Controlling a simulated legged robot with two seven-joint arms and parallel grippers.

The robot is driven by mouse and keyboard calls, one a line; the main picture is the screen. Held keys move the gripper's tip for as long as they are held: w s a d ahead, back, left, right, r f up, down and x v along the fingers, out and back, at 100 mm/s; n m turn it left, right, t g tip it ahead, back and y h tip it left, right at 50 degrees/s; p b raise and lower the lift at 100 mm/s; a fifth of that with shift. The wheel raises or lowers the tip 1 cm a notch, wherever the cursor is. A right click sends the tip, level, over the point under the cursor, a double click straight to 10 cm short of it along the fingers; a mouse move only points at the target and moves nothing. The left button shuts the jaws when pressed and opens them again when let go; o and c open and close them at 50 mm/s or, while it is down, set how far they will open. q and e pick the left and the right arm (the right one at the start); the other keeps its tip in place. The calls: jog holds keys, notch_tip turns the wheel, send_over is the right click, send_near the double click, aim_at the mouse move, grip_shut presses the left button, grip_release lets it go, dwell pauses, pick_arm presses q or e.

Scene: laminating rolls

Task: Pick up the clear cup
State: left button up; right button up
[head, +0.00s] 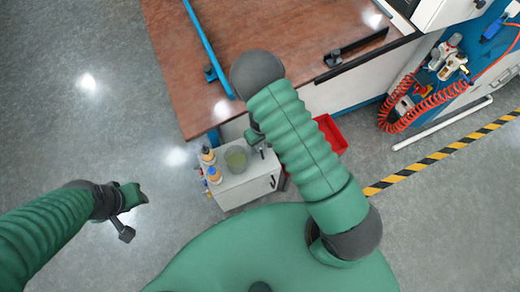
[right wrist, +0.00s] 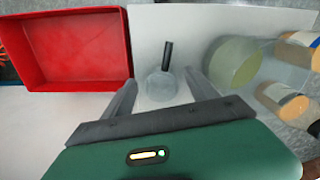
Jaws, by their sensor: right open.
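A small clear cup (right wrist: 161,86) with a dark stick-like piece at its far side shows in the right wrist view. My right gripper (right wrist: 163,90) is open, with one finger on each side of the cup and visible gaps between. In the head view, my right gripper (head: 260,143) is over the white cabinet (head: 243,190), partly hidden by my arm. Whether the fingers are level with the cup is hard to tell. My left gripper (head: 136,197) is over the floor at the left, empty; its jaws are too small to read.
A larger greenish cup (right wrist: 235,62) stands just right of the right finger, with bottles (right wrist: 290,102) beyond it. A red bin (right wrist: 75,45) lies left of the cabinet in the wrist view. A brown table (head: 240,40) stands behind the cabinet.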

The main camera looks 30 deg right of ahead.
jog(key=shift+f, duration=0.6)
pick_arm(q)
jog(key=shift+f, duration=0.2)
pick_arm(e)
jog(key=shift+r, duration=0.15)
jog(key=shift+c, duration=0.7)
jog(key=c, duration=1.3)
